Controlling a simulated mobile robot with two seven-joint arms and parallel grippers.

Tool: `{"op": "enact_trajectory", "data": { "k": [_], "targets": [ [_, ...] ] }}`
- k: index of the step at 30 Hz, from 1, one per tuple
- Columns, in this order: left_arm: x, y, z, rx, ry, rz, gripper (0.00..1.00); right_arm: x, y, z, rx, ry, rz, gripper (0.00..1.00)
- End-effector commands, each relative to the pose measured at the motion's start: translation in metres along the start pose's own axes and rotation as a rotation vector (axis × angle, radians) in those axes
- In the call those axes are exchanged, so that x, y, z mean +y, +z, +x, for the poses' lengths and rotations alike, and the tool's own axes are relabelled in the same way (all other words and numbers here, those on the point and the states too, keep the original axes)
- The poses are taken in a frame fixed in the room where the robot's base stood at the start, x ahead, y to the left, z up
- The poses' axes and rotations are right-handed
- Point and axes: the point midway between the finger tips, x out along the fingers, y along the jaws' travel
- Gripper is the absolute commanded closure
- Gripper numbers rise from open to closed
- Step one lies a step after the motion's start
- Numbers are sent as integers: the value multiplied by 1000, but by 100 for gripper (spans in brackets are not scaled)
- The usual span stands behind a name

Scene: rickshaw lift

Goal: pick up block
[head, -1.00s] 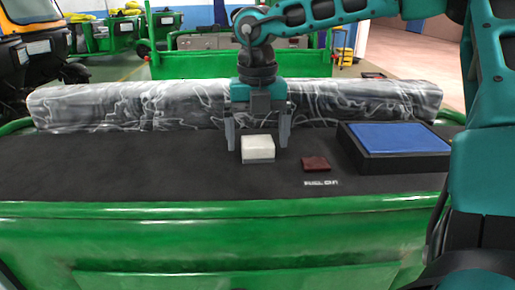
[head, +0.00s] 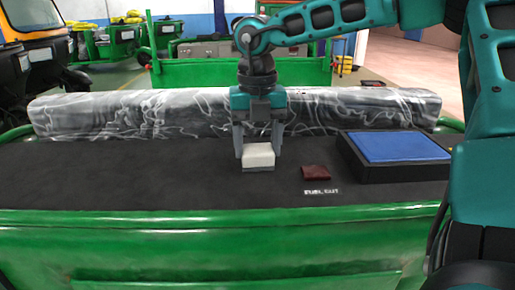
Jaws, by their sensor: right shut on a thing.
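A small white block (head: 258,157) with a grey lower part is on the black surface (head: 120,175) in the middle of the head view. My right gripper (head: 258,150) comes down over it from above, with one finger on each side. Its fingers are closed against the sides of the block. Whether the block is clear of the surface cannot be told. My left gripper is not in view.
A dark red piece (head: 316,172) lies right of the block, by a printed label. A black tray with a blue pad (head: 398,147) sits further right. A long plastic-wrapped roll (head: 150,112) lies behind. A green rim (head: 220,222) runs along the front.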

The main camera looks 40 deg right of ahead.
Motion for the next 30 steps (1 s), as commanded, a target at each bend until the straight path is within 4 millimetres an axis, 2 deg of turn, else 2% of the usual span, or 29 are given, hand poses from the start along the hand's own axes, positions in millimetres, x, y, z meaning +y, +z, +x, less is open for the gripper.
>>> {"op": "enact_trajectory", "data": {
  "k": [5, 8, 11, 21, 24, 30],
  "targets": [
    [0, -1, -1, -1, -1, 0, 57, 0, 0, -13, -2, 0, 0, 66],
    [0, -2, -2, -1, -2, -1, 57, 0, 1, -29, -5, 1, 0, 66],
    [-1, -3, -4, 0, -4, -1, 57, 0, 1, -52, -7, 1, 0, 66],
    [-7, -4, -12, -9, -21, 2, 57, 1, 0, -149, -6, 2, 1, 66],
    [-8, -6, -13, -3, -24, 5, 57, 0, 0, -170, -4, 1, 2, 66],
    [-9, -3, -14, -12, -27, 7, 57, 0, 0, -194, -2, 1, 1, 66]
  ]
}}
